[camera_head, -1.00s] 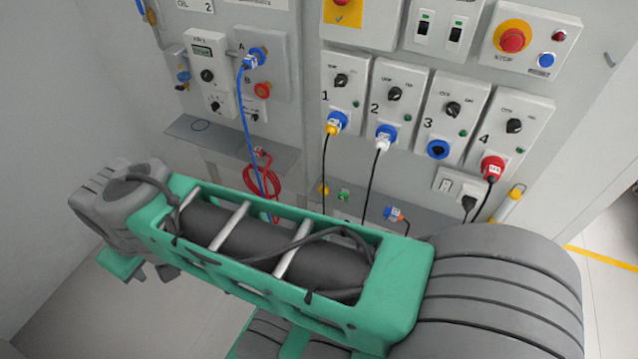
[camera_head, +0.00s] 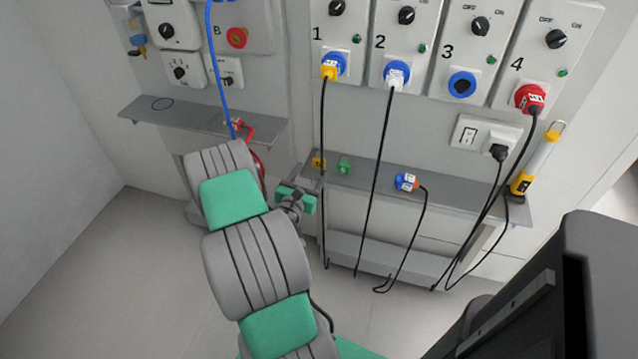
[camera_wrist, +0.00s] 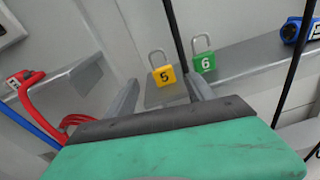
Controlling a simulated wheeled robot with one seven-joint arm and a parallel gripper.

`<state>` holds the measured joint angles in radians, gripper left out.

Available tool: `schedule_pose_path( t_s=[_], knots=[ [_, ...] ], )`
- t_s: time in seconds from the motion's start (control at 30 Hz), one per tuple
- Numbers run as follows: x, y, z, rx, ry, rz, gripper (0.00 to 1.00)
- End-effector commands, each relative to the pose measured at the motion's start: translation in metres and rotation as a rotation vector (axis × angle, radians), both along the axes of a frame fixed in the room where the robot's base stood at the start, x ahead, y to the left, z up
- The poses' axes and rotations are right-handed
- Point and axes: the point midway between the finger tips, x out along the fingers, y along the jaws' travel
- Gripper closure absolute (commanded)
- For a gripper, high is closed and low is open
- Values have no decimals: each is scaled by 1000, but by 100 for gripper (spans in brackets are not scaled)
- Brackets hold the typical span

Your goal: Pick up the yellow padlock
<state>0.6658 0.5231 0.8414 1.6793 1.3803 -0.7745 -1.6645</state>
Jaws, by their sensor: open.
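The yellow padlock (camera_wrist: 165,76), marked 5 and with a grey shackle, stands upright on the grey shelf in the wrist view. In the head view the yellow padlock (camera_head: 318,163) is a small block at the left end of the right shelf, partly hidden by a black cable. My gripper (camera_wrist: 163,98) is open, with one finger on each side of the padlock in the picture. The jaws look empty and apart from the padlock. In the head view my gripper (camera_head: 297,195) is just below and left of the padlock.
A green padlock (camera_wrist: 204,62) marked 6 stands close to the right. A black cable (camera_head: 323,220) hangs in front of the shelf (camera_head: 450,194) near the yellow padlock. A blue plug (camera_head: 406,182) lies farther right. Red cable (camera_wrist: 50,105) and the left shelf (camera_head: 190,122) are to the left.

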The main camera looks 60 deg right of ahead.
Motion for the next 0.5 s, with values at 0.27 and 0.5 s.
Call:
schedule_pose_path(
  t_s=[0.27,0.5],
  knots=[
    [1,-29,-12,-34,110,37,38],
    [5,-69,-12,-34,107,35,38]
  ],
)
